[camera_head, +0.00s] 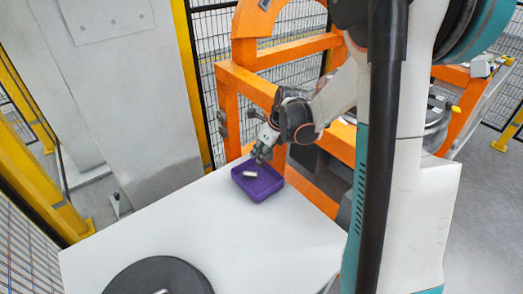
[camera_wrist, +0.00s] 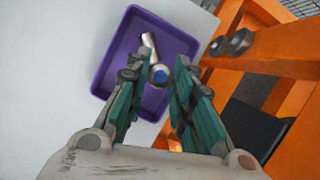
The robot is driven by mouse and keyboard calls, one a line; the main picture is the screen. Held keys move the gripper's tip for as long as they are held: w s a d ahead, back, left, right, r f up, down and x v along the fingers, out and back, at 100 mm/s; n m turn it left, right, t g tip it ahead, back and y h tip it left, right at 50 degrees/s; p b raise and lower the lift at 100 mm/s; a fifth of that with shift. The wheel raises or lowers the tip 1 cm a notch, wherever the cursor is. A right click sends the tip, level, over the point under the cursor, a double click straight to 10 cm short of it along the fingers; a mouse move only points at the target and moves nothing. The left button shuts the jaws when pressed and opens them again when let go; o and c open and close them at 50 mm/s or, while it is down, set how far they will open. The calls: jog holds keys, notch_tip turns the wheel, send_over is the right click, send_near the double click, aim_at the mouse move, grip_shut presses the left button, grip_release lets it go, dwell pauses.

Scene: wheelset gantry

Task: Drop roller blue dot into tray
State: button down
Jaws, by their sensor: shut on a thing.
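The purple tray (camera_head: 268,192) sits at the far corner of the white table. A silver roller (camera_head: 250,174) lies in it, and it also shows in the wrist view (camera_wrist: 149,42). My gripper (camera_head: 259,156) is just above the tray's far side, fingers pointing down. In the wrist view my gripper (camera_wrist: 158,82) is shut on the roller with the blue dot (camera_wrist: 159,76), whose round end faces the camera between the fingertips, over the tray. The rest of the held roller is hidden. The exact gap between it and the tray floor cannot be told.
The white table (camera_head: 190,225) is clear between the tray and a dark round disc (camera_head: 158,275) at the front. An orange gantry frame (camera_head: 232,95) stands close behind the tray, with dark round bolts (camera_wrist: 239,41) sticking out. A grey column (camera_head: 130,90) stands at the left.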

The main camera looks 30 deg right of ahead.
jog(key=c, duration=1.3)
grip_release()
jog(key=shift+r, duration=0.15)
jog(key=v, duration=1.1)
jog(key=shift+s+r, duration=0.2)
jog(key=shift+r, duration=0.15)
